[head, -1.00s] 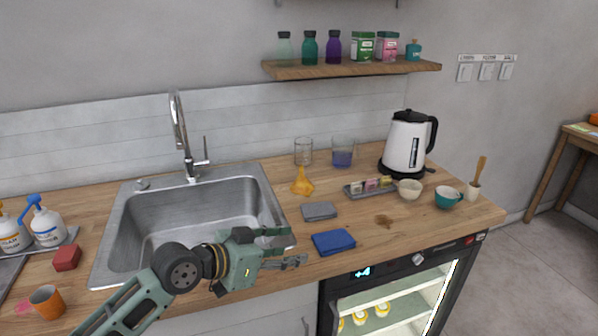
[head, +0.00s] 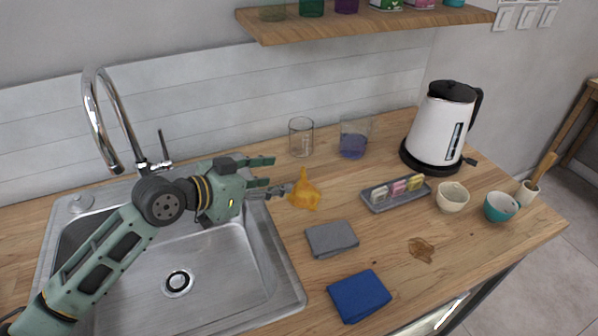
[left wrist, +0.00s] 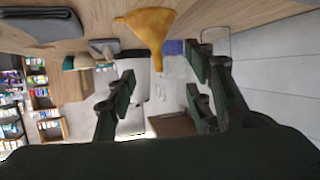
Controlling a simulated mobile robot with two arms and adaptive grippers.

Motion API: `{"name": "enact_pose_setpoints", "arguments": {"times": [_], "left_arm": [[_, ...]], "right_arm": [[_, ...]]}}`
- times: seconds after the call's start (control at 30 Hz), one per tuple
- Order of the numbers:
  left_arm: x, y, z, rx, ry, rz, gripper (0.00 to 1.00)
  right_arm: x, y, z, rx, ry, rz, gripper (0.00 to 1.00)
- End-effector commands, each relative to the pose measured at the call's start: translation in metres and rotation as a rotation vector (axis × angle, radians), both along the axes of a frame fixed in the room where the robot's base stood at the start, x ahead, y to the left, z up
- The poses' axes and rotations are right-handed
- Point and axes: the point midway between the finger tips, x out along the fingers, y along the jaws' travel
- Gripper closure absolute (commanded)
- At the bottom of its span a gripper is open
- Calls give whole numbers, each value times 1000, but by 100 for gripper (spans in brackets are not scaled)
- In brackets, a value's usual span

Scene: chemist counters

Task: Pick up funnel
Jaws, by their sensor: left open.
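The orange-yellow funnel (head: 304,195) stands on the wooden counter to the right of the sink, narrow end up, in the head view. It also shows in the left wrist view (left wrist: 150,26), beyond and between the spread fingers. My left gripper (head: 280,178) is open, its fingers pointing right, just left of the funnel. In the head view a fingertip overlaps the funnel's left edge; I cannot tell whether they touch. Nothing is held. My right gripper is not in view.
The sink (head: 290,285) lies under my left arm. Behind the funnel stand a clear glass (head: 301,137) and a beaker with purple liquid (head: 353,143). A grey cloth (head: 331,238) and a blue cloth (head: 359,296) lie in front. A small tray (head: 379,205) and the kettle (head: 440,125) are to the right.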

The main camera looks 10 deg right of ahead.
Motion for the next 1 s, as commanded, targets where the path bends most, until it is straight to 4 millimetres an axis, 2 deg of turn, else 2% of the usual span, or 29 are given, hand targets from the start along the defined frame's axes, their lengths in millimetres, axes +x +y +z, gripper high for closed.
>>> {"name": "enact_pose_setpoints", "arguments": {"times": [0.03,0.17,0.37,0.5,0.6,0.93,1.0], "left_arm": [[0,-2,0,0,0,-1,53],[6,-13,-4,-1,2,-1,53],[13,-33,-11,-1,2,-2,53],[17,-54,-18,-2,3,-2,53],[24,-62,-25,-1,1,-1,53],[27,-68,-29,0,0,-1,53],[27,-68,-29,0,0,-1,58]], "right_arm": [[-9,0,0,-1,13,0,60],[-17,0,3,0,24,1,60],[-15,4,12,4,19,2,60],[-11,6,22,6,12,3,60],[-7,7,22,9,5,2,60],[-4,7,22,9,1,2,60],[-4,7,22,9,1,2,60]]}}
